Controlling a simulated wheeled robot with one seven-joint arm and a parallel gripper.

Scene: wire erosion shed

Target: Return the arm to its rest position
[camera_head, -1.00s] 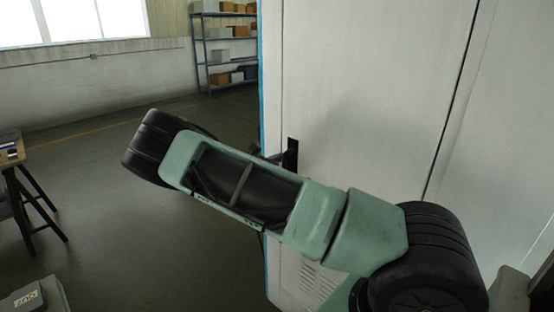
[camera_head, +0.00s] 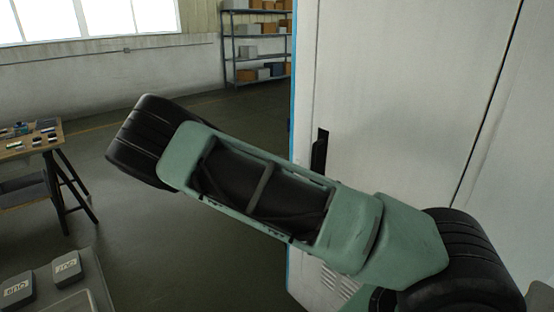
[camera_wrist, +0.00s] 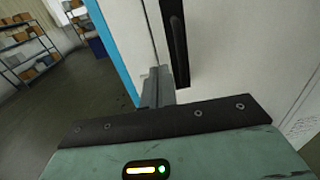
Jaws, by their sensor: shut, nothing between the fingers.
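My green and black arm (camera_head: 270,190) stretches across the head view, in front of the white cabinet. My gripper is hidden in the head view. In the wrist view my gripper (camera_wrist: 160,76) is shut and empty, its grey fingers pointing at the cabinet door close to the black handle (camera_wrist: 177,40). I cannot tell whether the fingers touch the door or the handle.
The white cabinet (camera_head: 410,80) with a blue edge fills the right side, close to my arm. A work table (camera_head: 30,146) with small items stands at the left. A shelf rack (camera_head: 255,48) with boxes stands at the back. Floor between is clear.

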